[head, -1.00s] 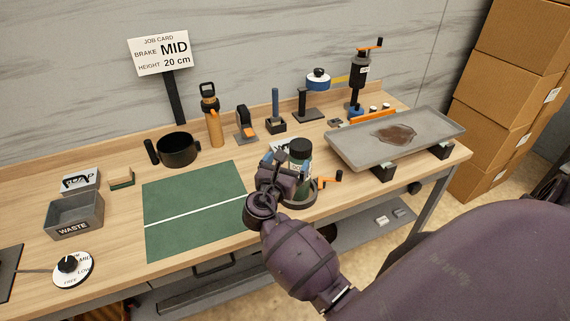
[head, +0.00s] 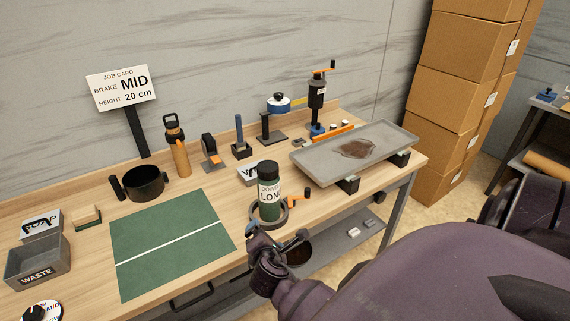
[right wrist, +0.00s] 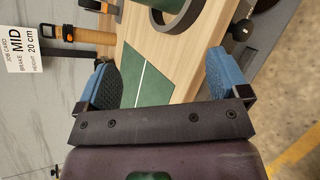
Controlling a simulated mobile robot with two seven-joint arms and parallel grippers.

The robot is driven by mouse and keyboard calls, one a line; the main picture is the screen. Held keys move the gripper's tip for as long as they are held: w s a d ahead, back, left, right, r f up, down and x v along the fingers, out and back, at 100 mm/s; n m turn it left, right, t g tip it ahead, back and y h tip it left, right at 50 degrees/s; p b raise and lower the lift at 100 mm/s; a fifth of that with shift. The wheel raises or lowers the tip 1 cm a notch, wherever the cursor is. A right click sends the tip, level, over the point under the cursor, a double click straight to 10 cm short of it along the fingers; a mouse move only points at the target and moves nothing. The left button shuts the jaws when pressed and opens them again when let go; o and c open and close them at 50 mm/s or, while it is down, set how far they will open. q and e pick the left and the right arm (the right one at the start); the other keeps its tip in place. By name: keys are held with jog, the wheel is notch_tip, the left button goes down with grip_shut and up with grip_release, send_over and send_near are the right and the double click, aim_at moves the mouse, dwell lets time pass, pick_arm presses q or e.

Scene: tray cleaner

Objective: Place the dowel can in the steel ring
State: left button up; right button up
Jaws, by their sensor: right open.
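The dowel can (head: 268,188), dark green with a black lid and a white label, stands upright near the table's front edge in the head view. The steel ring (head: 283,217), a grey band with an orange handle beside it, surrounds the can's base. My right gripper (head: 278,240) is just in front of the ring, apart from the can. In the right wrist view my right gripper (right wrist: 165,85) shows its two blue-padded fingers spread wide with nothing held between them. My left gripper is not in view.
A green mat (head: 170,240) lies left of the can. A grey tray (head: 310,167) on black supports is to the right. A black pot (head: 145,184), an orange bottle (head: 181,155) and a waste bin (head: 38,262) stand on the table (head: 225,187).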

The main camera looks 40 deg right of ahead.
jog(key=s+a+f+m+y, duration=0.2)
jog(key=s+a+m+y, duration=0.1)
jog(key=s+m, duration=0.4)
jog(key=s+a+f+m+y, duration=0.3)
jog(key=s+a+m+y, duration=0.1)
jog(key=s+m, duration=0.4)
jog(key=shift+f+m+t+y, duration=0.4)
jog(key=shift+m+y, duration=0.2)
jog(key=shift+m, duration=0.5)
jog(key=shift+s+a, duration=0.1)
